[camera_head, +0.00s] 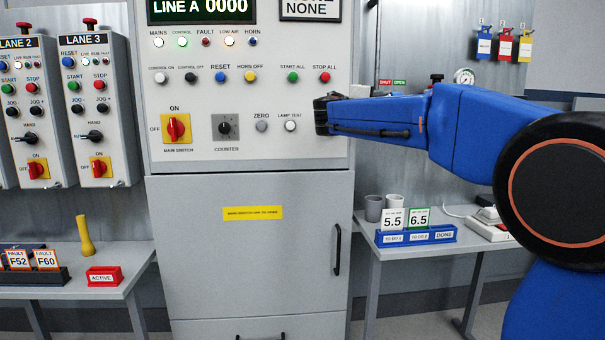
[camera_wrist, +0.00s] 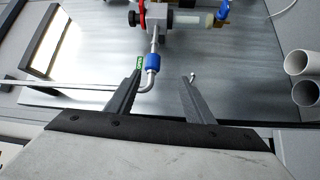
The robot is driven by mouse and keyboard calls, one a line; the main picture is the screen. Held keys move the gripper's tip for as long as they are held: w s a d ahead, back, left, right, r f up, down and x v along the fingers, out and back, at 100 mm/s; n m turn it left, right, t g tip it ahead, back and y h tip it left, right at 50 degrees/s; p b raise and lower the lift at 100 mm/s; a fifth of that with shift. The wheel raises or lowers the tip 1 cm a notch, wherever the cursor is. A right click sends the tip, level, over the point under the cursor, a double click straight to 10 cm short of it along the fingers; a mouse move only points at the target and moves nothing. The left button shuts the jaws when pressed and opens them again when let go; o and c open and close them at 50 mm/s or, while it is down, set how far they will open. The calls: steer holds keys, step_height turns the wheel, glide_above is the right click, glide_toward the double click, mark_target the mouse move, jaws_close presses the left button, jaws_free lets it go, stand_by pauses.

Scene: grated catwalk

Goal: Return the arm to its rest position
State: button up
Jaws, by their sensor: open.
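My blue arm (camera_head: 450,125) reaches from the right edge leftward, level with the lower part of the control cabinet's panel. Its dark wrist end (camera_head: 322,115) shows in front of the panel's right edge; the fingers cannot be made out in the head view. In the wrist view my gripper (camera_wrist: 162,79) is open, with its two dark fingers apart and nothing held. A bent metal pipe with a blue fitting (camera_wrist: 153,69) shows between and beyond the fingers; I cannot tell how far off it is.
The control cabinet (camera_head: 250,210) stands in the middle. A left bench holds a yellow torch-like object (camera_head: 85,235) and a red ACTIVE block (camera_head: 104,276).

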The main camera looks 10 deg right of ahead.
steer(key=s+d+f+m+g+y, duration=0.2)
steer(key=s+d+f+g+y, duration=0.1)
steer(key=s+f, duration=0.9)
steer(key=s+d+f+m+g+y, duration=0.2)
steer(key=s+d+f+g+y, duration=0.15)
steer(key=s+f, duration=0.85)
steer(key=s+a+f+m+g+y, duration=0.1)
steer(key=s+a+f+y, duration=0.2)
steer(key=s+f, duration=0.7)
steer(key=s+a+f+m+y, duration=0.2)
steer(key=s+a+f+y, duration=0.2)
steer(key=s+f, duration=0.7)
steer(key=s+a, duration=0.2)
steer(key=s, duration=0.3)
steer(key=shift+a+m+g, duration=0.3)
steer(key=shift+a+g, duration=0.05)
steer(key=shift+a, duration=0.05)
